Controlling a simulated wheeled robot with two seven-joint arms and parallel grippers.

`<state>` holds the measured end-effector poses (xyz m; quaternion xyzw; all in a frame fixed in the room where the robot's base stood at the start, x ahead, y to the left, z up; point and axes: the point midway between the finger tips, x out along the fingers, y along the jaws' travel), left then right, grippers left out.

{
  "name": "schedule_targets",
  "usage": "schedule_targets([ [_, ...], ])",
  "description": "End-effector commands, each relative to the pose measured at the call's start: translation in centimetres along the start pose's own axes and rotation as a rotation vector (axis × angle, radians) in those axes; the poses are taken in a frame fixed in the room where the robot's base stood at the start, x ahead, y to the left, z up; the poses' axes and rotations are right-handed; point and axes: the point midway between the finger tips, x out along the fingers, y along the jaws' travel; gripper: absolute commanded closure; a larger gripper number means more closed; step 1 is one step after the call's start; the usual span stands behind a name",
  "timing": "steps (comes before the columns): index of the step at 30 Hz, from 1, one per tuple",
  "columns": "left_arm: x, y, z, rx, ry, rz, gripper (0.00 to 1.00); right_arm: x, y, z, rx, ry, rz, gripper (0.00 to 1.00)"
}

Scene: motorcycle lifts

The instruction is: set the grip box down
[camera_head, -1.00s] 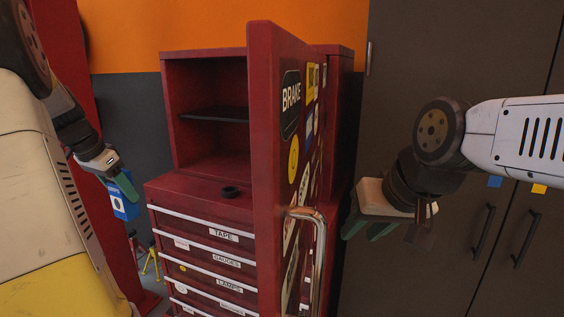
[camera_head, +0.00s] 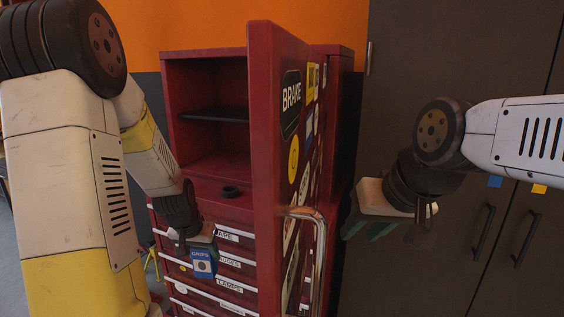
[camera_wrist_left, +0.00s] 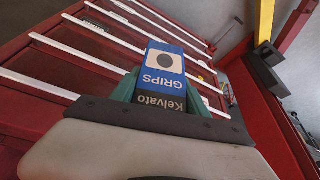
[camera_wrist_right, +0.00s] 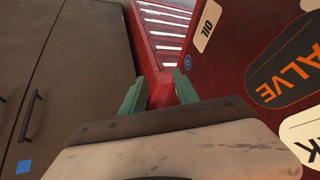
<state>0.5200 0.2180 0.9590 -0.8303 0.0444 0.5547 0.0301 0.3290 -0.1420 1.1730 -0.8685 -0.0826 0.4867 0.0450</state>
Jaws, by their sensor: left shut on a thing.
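The grip box (camera_head: 203,263) is a blue and dark carton marked GRIPS. My left gripper (camera_head: 201,246) is shut on it and holds it in front of the labelled drawers of the red tool cabinet (camera_head: 215,187). In the left wrist view the box (camera_wrist_left: 164,72) sits between the green fingers, its lettering upside down. My right gripper (camera_head: 370,229) is beyond the open cabinet door, to its right. In the right wrist view its green fingers (camera_wrist_right: 160,92) are apart, with nothing seen held between them.
The red cabinet door (camera_head: 290,130) stands open, with stickers and a curved metal handle (camera_head: 318,250). The cabinet's open upper compartment has a dark shelf (camera_head: 214,115). A dark locker (camera_head: 460,60) stands at the right.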

Motion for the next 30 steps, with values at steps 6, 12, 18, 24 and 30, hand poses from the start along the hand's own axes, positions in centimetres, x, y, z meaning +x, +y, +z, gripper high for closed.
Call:
schedule_targets([
  [6, 2.9, 3.2, 0.9, -0.041, -0.004, -0.017, 0.94, 0.0, 0.0, 0.0, 0.000, 0.000, 0.000, 0.64],
  [12, 5.3, 5.7, 1.7, -0.080, -0.006, -0.034, 0.94, 0.0, 0.0, 0.0, 0.000, 0.000, 0.000, 0.64],
  [18, 6.0, 6.5, 1.5, -0.100, 0.001, -0.040, 0.94, 0.0, 0.0, 0.0, 0.000, 0.000, 0.000, 0.64],
  [24, 6.2, 6.8, 1.0, -0.096, 0.001, -0.038, 0.94, 0.0, 0.0, 0.0, 0.000, 0.000, 0.000, 0.64],
  [30, 6.2, 6.7, 0.8, -0.099, 0.000, -0.038, 0.94, 0.0, 0.0, 0.0, 0.000, 0.000, 0.000, 0.64],
])
